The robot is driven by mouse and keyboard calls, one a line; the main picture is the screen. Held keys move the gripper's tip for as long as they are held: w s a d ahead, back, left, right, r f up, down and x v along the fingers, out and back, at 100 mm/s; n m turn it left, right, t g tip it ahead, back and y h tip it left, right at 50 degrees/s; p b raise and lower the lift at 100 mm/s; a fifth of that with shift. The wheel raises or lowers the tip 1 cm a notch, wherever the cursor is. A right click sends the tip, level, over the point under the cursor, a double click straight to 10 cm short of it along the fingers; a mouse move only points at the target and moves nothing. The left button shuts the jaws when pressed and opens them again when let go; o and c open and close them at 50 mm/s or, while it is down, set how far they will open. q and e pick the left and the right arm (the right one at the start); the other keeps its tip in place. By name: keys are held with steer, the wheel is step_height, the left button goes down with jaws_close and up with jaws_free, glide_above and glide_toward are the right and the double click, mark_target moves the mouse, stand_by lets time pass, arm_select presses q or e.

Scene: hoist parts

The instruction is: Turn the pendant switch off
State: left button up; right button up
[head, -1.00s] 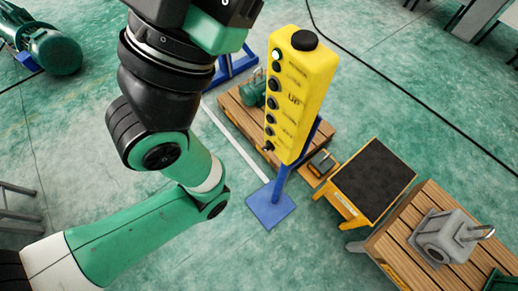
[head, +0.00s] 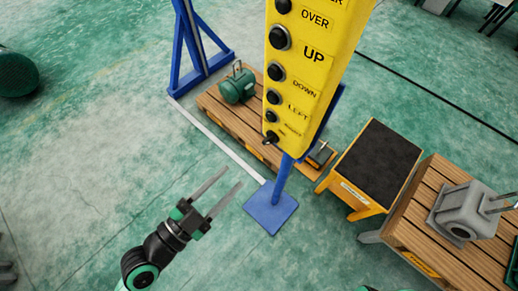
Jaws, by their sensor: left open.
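The yellow pendant (head: 300,72) stands upright at the upper centre on a blue post (head: 281,182), its top cut off by the frame. Its face has a column of black buttons with labels such as OVER, UP, DOWN and LEFT. A small dark switch (head: 269,138) sticks out at the bottom of the column; its label and setting are too small to read. My left gripper (head: 234,176) is open and empty, below and left of the pendant in the picture, its two fingers pointing up and right. It is apart from the pendant. My right gripper is not in view.
A blue base plate (head: 270,208) carries the post. Behind are a wooden pallet (head: 222,112) with a green motor (head: 237,87) and a blue frame (head: 181,60). A black-topped yellow step (head: 378,165) and a wooden table (head: 470,252) with a grey block (head: 468,212) stand right.

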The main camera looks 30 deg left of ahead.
mark_target(265, 144)
arm_select(q)
steer(key=p+x, duration=0.1)
steer(key=x, duration=1)
steer(key=shift+w+r+p, duration=0.1)
steer(key=shift+w+p, duration=0.2)
steer(key=shift+w, duration=0.1)
jaws_close()
